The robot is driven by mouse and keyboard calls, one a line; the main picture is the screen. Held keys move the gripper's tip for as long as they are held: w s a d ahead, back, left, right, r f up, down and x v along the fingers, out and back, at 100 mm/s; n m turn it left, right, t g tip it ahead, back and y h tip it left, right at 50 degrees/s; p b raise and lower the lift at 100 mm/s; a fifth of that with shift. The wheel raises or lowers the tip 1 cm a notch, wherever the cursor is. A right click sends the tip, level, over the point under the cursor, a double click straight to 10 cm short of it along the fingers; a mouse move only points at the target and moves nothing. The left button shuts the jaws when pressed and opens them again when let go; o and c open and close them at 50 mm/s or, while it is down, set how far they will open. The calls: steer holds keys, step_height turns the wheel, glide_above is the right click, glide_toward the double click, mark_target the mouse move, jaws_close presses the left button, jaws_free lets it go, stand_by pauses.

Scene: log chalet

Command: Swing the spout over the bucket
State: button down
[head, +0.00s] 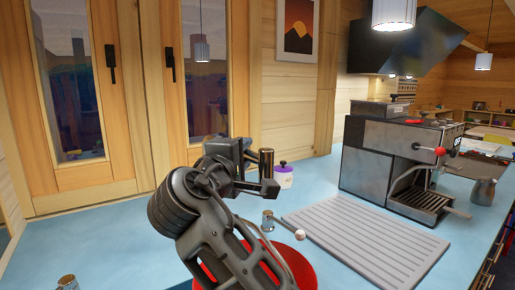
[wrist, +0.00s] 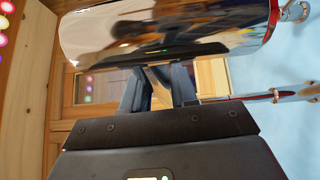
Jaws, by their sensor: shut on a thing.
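My gripper (head: 248,170) is at the centre of the head view, above the blue counter, in front of the windows. In the wrist view my gripper (wrist: 157,88) has its fingers shut on a thin grey piece, probably the spout, mostly hidden between them. A shiny metal cylinder (wrist: 165,35) lies across the top of the wrist view, close beyond the fingertips. A bronze cylinder (head: 266,158) stands up just behind my fingers in the head view. A red round thing (head: 302,264), possibly the bucket, is partly hidden behind my arm.
A small metal post (head: 268,221) and a pale ball (head: 300,234) are near the red thing. A grey ribbed drain board (head: 365,238) and an espresso machine (head: 385,160) stand to the right. A white-and-purple jar (head: 284,176) is behind. The counter's left side (head: 110,235) is mostly clear.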

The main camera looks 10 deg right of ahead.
steer(key=shift+s+a+f+m+g+h, duration=0.1)
steer(key=shift+s+a+m+g+h, duration=0.15)
steer(key=shift+a+m+g+h, duration=0.45)
steer(key=shift+s+a+r+m+g+h, duration=0.1)
steer(key=shift+s+a+m+g+h, duration=0.3)
steer(key=shift+a, duration=0.45)
steer(key=shift+s+a+f+m+g+h, duration=0.1)
steer(key=shift+a+m+g+h, duration=0.45)
steer(key=shift+a+h, duration=0.25)
steer(key=c, duration=1)
jaws_free()
steer(key=shift+o, duration=0.2)
steer(key=b+v, duration=0.1)
steer(key=v, duration=0.6)
steer(key=shift+s+a, duration=0.2)
steer(key=shift+a, duration=0.1)
steer(key=shift+s+f, duration=0.1)
